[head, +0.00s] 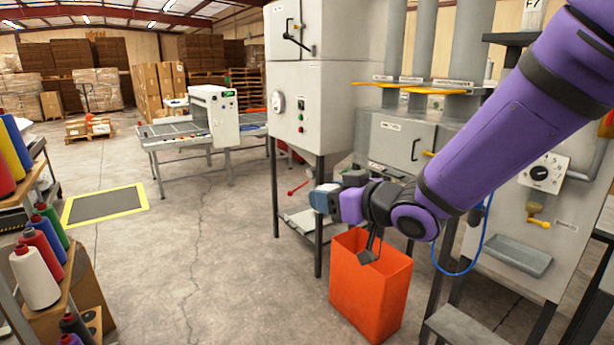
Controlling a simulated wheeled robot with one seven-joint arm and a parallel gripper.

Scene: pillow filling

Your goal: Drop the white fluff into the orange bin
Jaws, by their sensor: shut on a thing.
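The orange bin (371,300) is a tall, open-topped bin on the concrete floor, right of centre in the head view. My gripper (368,257) hangs from the purple arm with its dark fingers pointing down. In the picture it overlaps the bin's opening near the rim. How high the fingertips are against the rim is hard to judge. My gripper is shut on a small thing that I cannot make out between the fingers. No white fluff can be clearly seen anywhere, and the inside of the bin is mostly hidden.
A grey machine cabinet (318,90) on legs stands behind the bin. More machinery with a metal tray (517,256) is at the right. A rack with thread cones (36,277) is at the left. The floor (200,260) between rack and bin is clear.

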